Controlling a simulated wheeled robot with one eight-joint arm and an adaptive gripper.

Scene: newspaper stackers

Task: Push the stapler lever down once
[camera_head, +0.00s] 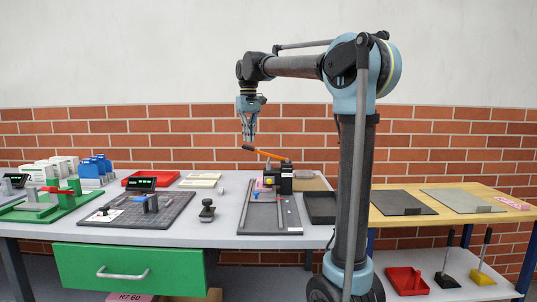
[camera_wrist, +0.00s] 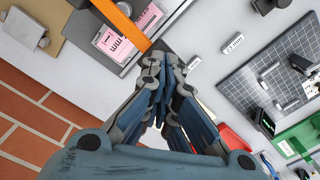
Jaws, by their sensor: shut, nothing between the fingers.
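The stapler (camera_head: 279,180) is a black block at the back of a long grey plate on the grey table. Its orange lever (camera_head: 268,155) rises from the top of the block to the left and ends in a dark grip. In the wrist view the orange lever (camera_wrist: 121,20) runs from the top edge down toward my fingertips. My gripper (camera_head: 248,139) is shut and empty, pointing down just above the lever's dark grip. My fingers also show in the wrist view (camera_wrist: 163,60), hiding the lever's end, so I cannot tell whether they touch it.
A black box-like tray (camera_head: 320,207) stands right of the stapler's plate. A dark gridded board (camera_head: 137,212) and a small black stand (camera_head: 207,210) lie to the left, with a red tray (camera_head: 150,179) behind. A brick wall closes the back.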

